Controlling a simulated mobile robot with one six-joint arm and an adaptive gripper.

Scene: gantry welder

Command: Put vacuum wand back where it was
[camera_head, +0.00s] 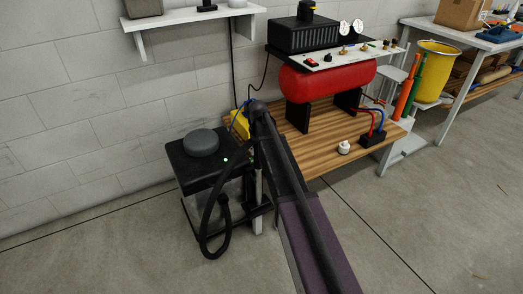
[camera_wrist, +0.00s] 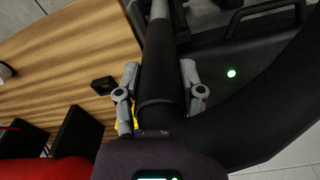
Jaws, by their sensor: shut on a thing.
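The vacuum wand (camera_wrist: 158,50) is a dark tube running up the middle of the wrist view. My gripper (camera_wrist: 160,88) is shut on it, with a grey finger on each side. In the head view my dark arm reaches toward the black vacuum unit (camera_head: 190,165) and hides the gripper and most of the wand. The unit has a grey round lid (camera_head: 201,142) and a small green light, which also shows in the wrist view (camera_wrist: 231,72). A black hose (camera_head: 206,215) loops down in front of the unit. The wand's resting place cannot be made out.
A wooden bench (camera_head: 315,150) stands right of the unit, with a red tank (camera_head: 325,82), a white knob-like object (camera_head: 344,147) and a black block with red and blue leads (camera_head: 373,138). A wall shelf (camera_head: 190,15) is above. The floor at front left is clear.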

